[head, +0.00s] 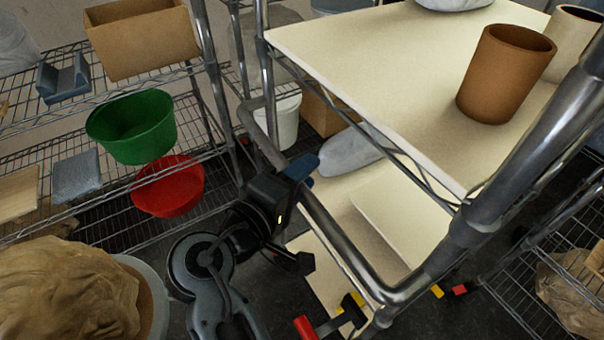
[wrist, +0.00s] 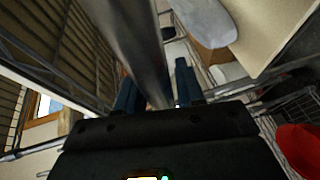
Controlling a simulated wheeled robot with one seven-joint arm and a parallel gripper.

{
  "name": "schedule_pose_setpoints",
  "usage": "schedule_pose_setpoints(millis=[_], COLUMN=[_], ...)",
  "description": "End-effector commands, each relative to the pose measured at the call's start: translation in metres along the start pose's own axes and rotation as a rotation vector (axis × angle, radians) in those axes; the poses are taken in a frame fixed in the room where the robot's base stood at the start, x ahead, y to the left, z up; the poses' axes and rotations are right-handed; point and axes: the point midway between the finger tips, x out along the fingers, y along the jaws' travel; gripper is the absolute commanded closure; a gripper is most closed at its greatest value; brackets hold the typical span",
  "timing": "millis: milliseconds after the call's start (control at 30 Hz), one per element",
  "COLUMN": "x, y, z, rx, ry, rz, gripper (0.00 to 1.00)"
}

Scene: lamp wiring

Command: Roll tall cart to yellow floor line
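The tall cart (head: 380,45) has cream shelves and a grey metal tube frame, and it fills the right half of the head view. Its bent tube handle (head: 338,238) faces me. My gripper (head: 298,172) is at the upper part of this handle, with a blue finger against or very near the tube. In the wrist view, the handle tube (wrist: 138,45) runs between the two blue fingers of my gripper (wrist: 156,92). Whether both fingers press on it is unclear. The yellow floor line cannot be made out; small yellow patches show low by the cart's base.
A wire rack (head: 60,135) stands close on the left, holding a green tub (head: 133,127), a red bowl (head: 168,190) and a cardboard box (head: 140,38). A brown pot (head: 505,75) stands on the cart's top shelf. Another wire rack (head: 535,300) is at right. A bag-filled bin (head: 65,290) is at lower left.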

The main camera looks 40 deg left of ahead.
Motion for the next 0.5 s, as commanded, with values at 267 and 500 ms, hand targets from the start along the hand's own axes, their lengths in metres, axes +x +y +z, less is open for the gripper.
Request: schedule_pose_setpoints(millis=[267, 500], x=[-0.0003, -0.0004], y=[-0.0002, -0.0004], z=[0.0001, 0.0001], rx=[0.0, 0.0], ry=[0.0, 0.0], rz=[0.0, -0.001], gripper=[0.9, 1.0])
